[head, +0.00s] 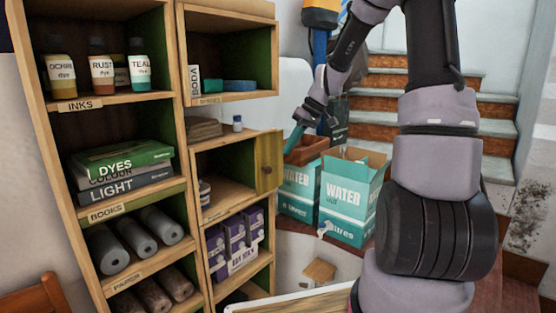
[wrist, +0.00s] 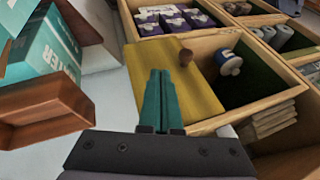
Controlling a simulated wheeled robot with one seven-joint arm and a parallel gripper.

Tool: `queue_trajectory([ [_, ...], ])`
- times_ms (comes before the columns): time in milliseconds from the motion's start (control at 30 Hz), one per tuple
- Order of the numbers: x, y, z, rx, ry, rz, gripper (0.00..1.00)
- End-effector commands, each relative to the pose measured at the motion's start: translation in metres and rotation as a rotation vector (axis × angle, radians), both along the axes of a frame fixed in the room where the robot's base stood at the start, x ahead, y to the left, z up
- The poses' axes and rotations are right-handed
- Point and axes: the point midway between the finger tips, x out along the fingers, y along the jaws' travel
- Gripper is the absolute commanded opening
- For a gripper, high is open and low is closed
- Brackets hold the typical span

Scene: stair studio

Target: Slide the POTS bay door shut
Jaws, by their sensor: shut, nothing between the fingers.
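The bay door is a yellow wooden panel (head: 269,161) with a brown knob (head: 267,170), at the right end of a middle bay in the right-hand shelf column. The left part of that bay stands open, with a small jar (head: 204,191) inside. In the wrist view the door (wrist: 205,88), its knob (wrist: 186,57) and the jar (wrist: 229,62) show again. My gripper (head: 297,137) has teal fingers and is shut and empty, just right of the door.
Teal water boxes (head: 348,195) and a brown open tray (head: 306,150) stand close right of the shelf, below my gripper. A bay with purple boxes (head: 235,235) lies underneath. Stairs (head: 385,100) rise behind. A small bottle (head: 238,123) stands above the door's bay.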

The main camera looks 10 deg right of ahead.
Motion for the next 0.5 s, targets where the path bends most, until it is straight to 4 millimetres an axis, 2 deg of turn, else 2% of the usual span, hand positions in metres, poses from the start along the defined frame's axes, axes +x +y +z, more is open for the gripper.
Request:
queue_trajectory([
  [100,0.001,0.013,-0.02,0.001,0.004,0.002,0.0],
  [300,-0.009,0.034,-0.03,0.0,0.0,0.0,0.0],
  [500,-0.013,0.041,-0.034,-0.001,0.0,-0.001,0.0],
])
